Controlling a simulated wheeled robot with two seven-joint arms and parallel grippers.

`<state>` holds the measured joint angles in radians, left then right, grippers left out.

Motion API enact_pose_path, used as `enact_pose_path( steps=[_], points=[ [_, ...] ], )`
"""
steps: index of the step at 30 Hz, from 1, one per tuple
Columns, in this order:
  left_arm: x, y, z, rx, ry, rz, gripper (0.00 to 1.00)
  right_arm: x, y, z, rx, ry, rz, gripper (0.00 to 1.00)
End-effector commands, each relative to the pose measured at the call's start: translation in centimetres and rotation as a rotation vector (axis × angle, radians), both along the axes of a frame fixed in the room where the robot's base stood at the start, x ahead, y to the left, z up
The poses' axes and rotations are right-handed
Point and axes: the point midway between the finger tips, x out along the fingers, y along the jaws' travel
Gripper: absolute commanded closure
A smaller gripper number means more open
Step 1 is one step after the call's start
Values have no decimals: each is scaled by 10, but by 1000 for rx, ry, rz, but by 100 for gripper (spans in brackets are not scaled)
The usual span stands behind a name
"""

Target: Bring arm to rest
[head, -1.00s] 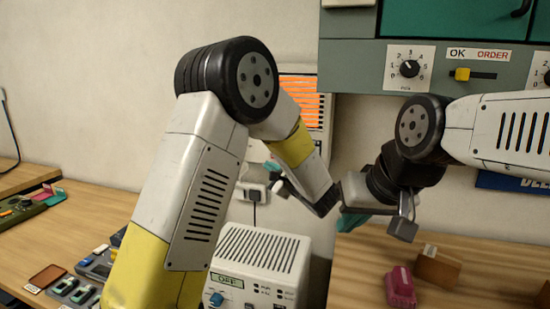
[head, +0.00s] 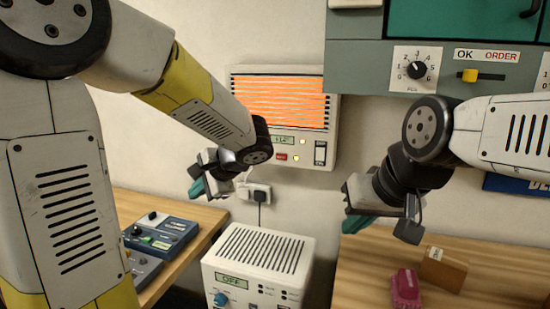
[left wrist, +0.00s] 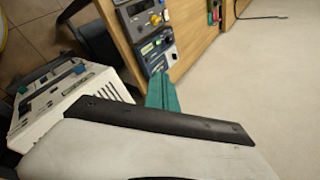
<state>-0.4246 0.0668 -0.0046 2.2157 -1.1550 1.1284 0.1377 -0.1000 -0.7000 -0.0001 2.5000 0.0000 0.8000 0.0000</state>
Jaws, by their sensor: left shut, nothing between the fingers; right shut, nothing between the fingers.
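My left arm comes in from the left in the head view and bends down to my left gripper (head: 197,188), whose teal fingers are shut and empty. It hangs in front of the wall, left of the wall outlet and above the left bench. Its teal fingers (left wrist: 162,92) also show in the left wrist view. My right arm comes in from the right, and my right gripper (head: 355,222) is shut and empty, teal fingers low, in front of the wall above the right bench. The two grippers are well apart.
A white vented box with an OFF display (head: 262,250) stands below and between the grippers. An orange-lit wall heater (head: 280,97) hangs behind my left forearm. A grey panel with a dial (head: 417,69) is above my right arm. The right bench (head: 365,285) holds a pink object (head: 405,288) and a brown block (head: 443,269).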

Motion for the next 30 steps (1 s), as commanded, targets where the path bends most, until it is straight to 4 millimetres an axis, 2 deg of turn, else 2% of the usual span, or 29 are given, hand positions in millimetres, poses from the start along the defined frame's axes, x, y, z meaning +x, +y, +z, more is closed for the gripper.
enact_pose_path(
  steps=[1,2,6,9,12,15,19,30],
  points=[
    [-26,11,1,-109,-4,73,100,0,0,0,0,0,0,100],
    [-40,13,-1,-175,-5,111,100,0,0,0,0,0,0,100],
    [-98,9,-5,-489,-32,276,100,0,0,0,0,0,0,100],
    [-130,-5,-2,-714,-82,376,100,0,0,0,0,0,0,100],
    [-152,-22,6,-917,-143,453,100,0,0,0,0,0,0,100],
    [-165,-36,15,-1076,-204,505,100,0,0,0,0,0,0,100],
    [-173,-48,25,-1201,-256,543,100,0,0,0,0,0,0,100],
    [-175,-52,28,-1239,-269,553,100,0,0,0,0,0,0,100]
  ],
)
